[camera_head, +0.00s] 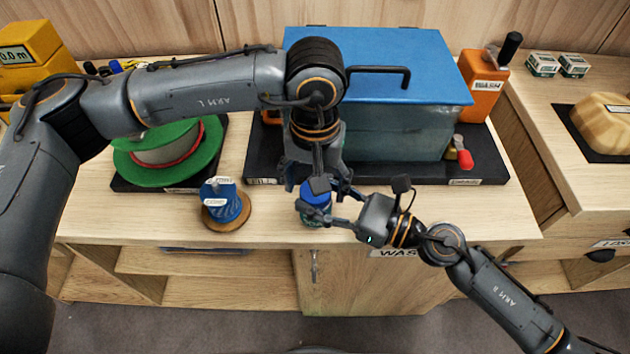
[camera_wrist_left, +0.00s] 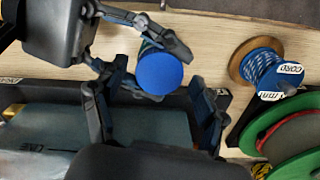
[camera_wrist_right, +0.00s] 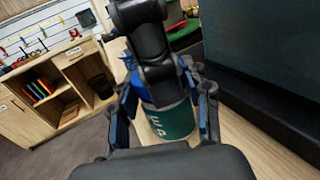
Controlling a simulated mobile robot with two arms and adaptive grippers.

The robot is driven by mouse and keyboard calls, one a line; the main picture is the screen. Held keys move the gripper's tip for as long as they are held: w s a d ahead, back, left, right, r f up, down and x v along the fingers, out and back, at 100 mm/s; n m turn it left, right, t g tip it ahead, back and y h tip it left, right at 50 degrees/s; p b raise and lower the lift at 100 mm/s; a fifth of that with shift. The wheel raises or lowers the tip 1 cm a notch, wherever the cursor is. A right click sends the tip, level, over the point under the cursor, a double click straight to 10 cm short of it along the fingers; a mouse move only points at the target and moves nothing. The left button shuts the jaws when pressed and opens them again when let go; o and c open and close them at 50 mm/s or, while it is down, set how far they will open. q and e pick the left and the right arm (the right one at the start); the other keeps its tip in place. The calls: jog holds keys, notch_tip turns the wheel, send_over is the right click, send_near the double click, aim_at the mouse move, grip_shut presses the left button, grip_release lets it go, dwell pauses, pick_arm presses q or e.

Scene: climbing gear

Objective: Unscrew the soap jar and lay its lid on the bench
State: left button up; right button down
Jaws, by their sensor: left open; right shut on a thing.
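The soap jar (camera_wrist_right: 172,122), a teal cylinder with pale lettering, is near the bench's front edge. Whether it touches the bench (camera_head: 440,215) is unclear. Its blue lid (camera_wrist_left: 160,73) is on top and faces the left wrist camera; it shows partly in the head view. My right gripper (camera_head: 325,209) is shut on the jar body from the right, one finger on each side in the right wrist view. My left gripper (camera_wrist_left: 157,108) is open and points down over the jar, its fingers spread beside the lid. In the head view it hides part of the jar.
Behind stands a clear tank with a blue lid (camera_head: 390,62) in a dark tray (camera_head: 480,172). A blue cord spool (camera_head: 222,203) and a green reel (camera_head: 196,160) are to the left. Bench right of my right gripper is bare.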

pick_arm(q)
jog(key=shift+r, duration=2.3)
jog(key=shift+c, duration=0.3)
notch_tip(320, 180, up, 3)
jog(key=m, duration=0.6)
jog(key=shift+r, duration=0.1)
jog(key=shift+f, duration=0.45)
notch_tip(320, 180, down, 7)
jog(key=c, duration=1.2)
jog(key=n, duration=0.6)
